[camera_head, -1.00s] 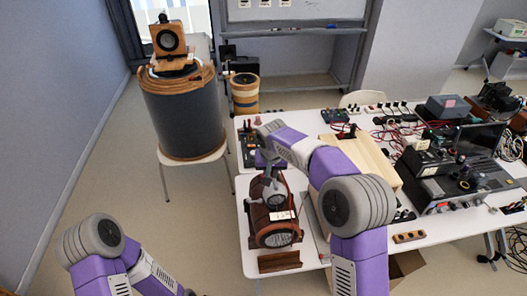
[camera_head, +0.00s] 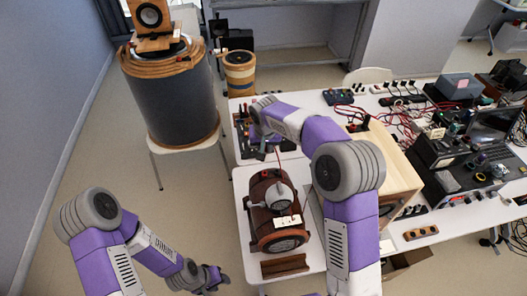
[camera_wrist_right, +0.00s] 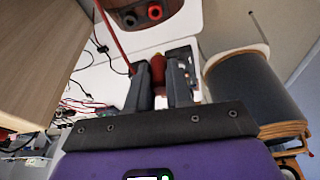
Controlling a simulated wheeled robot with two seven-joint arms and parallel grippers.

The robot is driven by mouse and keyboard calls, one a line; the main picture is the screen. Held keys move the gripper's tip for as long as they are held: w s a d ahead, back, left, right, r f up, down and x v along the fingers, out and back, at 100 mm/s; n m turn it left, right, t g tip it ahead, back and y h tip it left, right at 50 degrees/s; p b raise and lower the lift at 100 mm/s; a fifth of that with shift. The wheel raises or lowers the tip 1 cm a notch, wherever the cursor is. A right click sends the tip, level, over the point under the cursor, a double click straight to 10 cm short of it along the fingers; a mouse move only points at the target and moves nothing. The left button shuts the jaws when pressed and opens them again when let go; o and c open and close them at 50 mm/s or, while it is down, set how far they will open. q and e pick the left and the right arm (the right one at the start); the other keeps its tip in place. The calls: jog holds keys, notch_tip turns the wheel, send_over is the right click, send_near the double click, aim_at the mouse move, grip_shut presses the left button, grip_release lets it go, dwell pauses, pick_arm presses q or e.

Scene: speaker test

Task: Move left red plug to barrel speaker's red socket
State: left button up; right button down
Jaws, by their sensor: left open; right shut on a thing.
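The barrel speaker (camera_head: 262,222) is a dark reddish-brown barrel lying on the white table, with a round front and a grey dome on top. The right wrist view shows a dark body with its red socket (camera_wrist_right: 155,12) beside a black socket (camera_wrist_right: 130,19). My right gripper (camera_wrist_right: 166,88) is shut on a red plug (camera_wrist_right: 158,70), just short of the sockets and apart from them. A red cable (camera_wrist_right: 112,38) runs up past the plug's left. My left gripper (camera_head: 216,281) is open and empty, low left of the table.
A pale wooden box (camera_head: 395,170) stands right of my right arm. Beyond it lie cables and electronic gear (camera_head: 455,165). A grey rope-rimmed drum (camera_head: 170,100) stands on a stool at left. A small wooden block (camera_head: 285,266) lies before the barrel. Floor left of the table is clear.

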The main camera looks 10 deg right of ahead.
aim_at(265, 172)
notch_tip(265, 172, down, 3)
jog(key=shift+s+f+b, duration=0.15)
jog(key=shift+b, duration=0.4)
notch_tip(265, 172, down, 4)
jog(key=b, duration=0.3)
pick_arm(q)
jog(key=shift+s+f+b, duration=0.2)
jog(key=shift+f+b, duration=0.25)
jog(key=shift+f, duration=2.25)
pick_arm(e)
jog(key=shift+s+f, duration=0.1)
jog(key=shift+f, duration=0.6)
pick_arm(q)
jog(key=shift+f+b, duration=0.35)
pick_arm(e)
jog(key=shift+s+f, duration=0.1)
jog(key=shift+f, duration=0.05)
pick_arm(q)
jog(key=shift+f+b, duration=0.65)
pick_arm(e)
jog(key=shift+f, duration=0.95)
